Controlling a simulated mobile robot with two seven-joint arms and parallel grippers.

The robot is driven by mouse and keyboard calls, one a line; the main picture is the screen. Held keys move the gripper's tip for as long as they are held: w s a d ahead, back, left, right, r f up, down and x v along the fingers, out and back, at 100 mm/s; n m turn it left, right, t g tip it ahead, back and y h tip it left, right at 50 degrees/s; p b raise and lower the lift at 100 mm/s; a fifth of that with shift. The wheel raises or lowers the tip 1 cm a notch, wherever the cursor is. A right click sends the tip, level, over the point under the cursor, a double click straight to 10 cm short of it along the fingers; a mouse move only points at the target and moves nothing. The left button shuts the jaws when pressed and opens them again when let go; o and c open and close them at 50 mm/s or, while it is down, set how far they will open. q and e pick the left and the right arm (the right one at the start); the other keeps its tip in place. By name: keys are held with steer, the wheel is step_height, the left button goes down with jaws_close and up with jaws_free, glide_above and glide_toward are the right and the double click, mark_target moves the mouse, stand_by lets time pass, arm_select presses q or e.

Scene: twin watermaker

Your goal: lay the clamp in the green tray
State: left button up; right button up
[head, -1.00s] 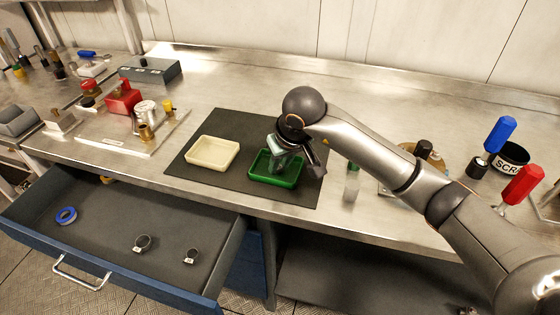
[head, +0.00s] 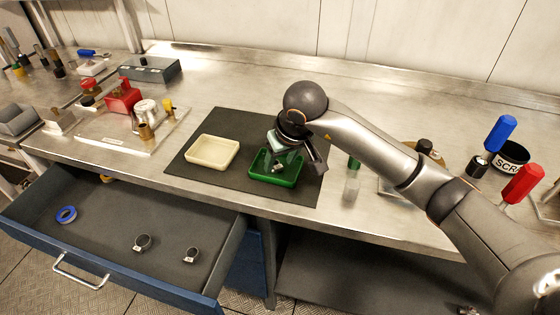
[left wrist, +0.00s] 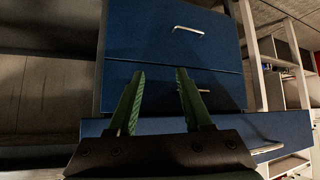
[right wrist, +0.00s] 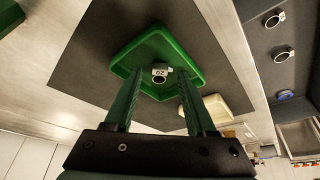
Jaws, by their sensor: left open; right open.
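A small metal clamp with a white label (right wrist: 160,72) lies in the green tray (right wrist: 193,62), near its middle, in the right wrist view. In the head view the green tray (head: 262,180) stands on the dark mat, and the clamp (head: 277,169) shows only as a small pale shape in it. My right gripper (head: 279,156) is just above the tray, its fingers open and apart from the clamp. My left gripper (left wrist: 153,85) is open and empty in the left wrist view, in front of blue drawer fronts.
A cream tray (head: 212,152) stands left of the green one. An open drawer (head: 110,235) below holds two more clamps (head: 142,243) and a blue tape roll (head: 66,215). A green-capped bottle (head: 352,180) stands close to the right of the mat.

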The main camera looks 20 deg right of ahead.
steer(key=v, duration=1.1)
